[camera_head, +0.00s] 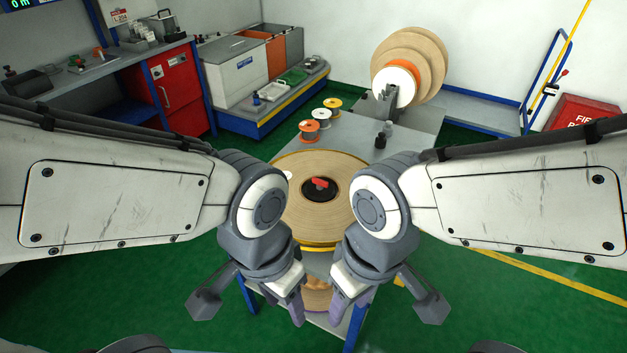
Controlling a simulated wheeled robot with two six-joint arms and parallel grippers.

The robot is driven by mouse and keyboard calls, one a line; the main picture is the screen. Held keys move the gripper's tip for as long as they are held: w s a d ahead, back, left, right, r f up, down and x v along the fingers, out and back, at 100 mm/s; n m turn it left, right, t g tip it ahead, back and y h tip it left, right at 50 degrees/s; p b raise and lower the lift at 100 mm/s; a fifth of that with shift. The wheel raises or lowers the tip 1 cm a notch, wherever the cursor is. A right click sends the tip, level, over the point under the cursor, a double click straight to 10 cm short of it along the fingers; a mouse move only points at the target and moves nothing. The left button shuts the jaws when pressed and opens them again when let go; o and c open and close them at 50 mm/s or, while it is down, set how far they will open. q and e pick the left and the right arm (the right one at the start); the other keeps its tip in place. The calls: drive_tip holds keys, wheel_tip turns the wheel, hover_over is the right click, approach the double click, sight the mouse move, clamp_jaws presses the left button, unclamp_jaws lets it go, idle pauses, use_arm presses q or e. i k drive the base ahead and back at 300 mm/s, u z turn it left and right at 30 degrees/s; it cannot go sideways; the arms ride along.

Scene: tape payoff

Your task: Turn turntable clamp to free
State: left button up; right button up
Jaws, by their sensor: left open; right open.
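The turntable (296,238) carries a wide tan tape reel (296,206) in the middle of the head view. A red clamp lever (320,183) sits on the black hub (318,193) at the reel's centre. My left gripper (250,306) is open and empty, in front of the reel's lower left. My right gripper (384,307) is open and empty, in front of its lower right. Neither touches the clamp. My wrists hide parts of the reel's left and right sides.
Small spools in orange (309,131), white (322,115) and yellow (332,104) stand behind the reel. Large upright tan reels (425,60) and small dark bottles (382,135) are at the back right. A tan roll (317,295) shows below the turntable. Green floor (460,300) lies open at right.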

sight(320, 183)
drive_tip(key=k, duration=1.3)
drive_tip(key=z, duration=0.65)
drive_tip(key=i, duration=1.3)
drive_tip(key=u, duration=0.75)
drive_tip(key=i, duration=0.65)
drive_tip(key=u, duration=0.7)
